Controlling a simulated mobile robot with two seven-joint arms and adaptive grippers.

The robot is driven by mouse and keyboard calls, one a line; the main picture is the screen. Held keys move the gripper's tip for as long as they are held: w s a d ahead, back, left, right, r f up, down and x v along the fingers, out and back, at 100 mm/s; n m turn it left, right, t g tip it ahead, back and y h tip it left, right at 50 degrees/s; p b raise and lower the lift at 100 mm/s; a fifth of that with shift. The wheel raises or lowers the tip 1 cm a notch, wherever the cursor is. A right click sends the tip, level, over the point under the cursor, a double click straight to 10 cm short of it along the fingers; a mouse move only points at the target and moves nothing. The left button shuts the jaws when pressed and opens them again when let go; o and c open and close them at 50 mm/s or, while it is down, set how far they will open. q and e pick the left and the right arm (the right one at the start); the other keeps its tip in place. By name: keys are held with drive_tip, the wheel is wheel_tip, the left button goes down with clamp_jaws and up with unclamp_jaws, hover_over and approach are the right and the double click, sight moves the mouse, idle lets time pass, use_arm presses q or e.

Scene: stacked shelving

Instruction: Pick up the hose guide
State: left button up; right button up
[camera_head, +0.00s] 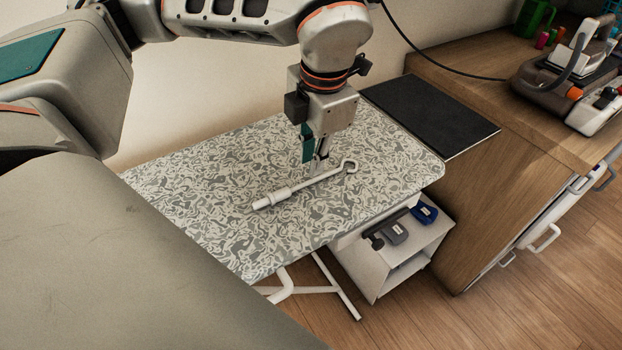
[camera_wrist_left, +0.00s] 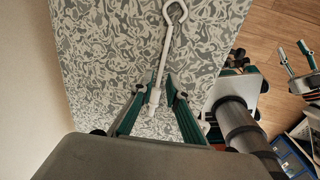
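The hose guide (camera_head: 272,199) is a thin white rod with a thicker end and an open loop at the other end. It lies on the grey-and-white patterned ironing board (camera_head: 210,172). My left gripper (camera_head: 318,168) points down over the rod, close to its middle. In the left wrist view the rod (camera_wrist_left: 166,48) runs between the two spread fingertips of the left gripper (camera_wrist_left: 154,92), with its loop beyond them at the top. Whether the fingers touch the rod is not clear.
The counter holds a grey-brown appliance (camera_head: 560,80). A white shelf unit (camera_head: 400,262) with small dark items stands below the board's edge. The board around the rod is clear.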

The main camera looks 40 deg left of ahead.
sight(309, 182)
use_arm(q)
drive_tip(key=f, duration=0.5)
drive_tip(key=shift+s+a+f, duration=0.1)
drive_tip(key=shift+a+f, duration=0.1)
drive_tip(key=shift+a, duration=0.15)
clamp_jaws()
drive_tip(key=shift+r, duration=0.1)
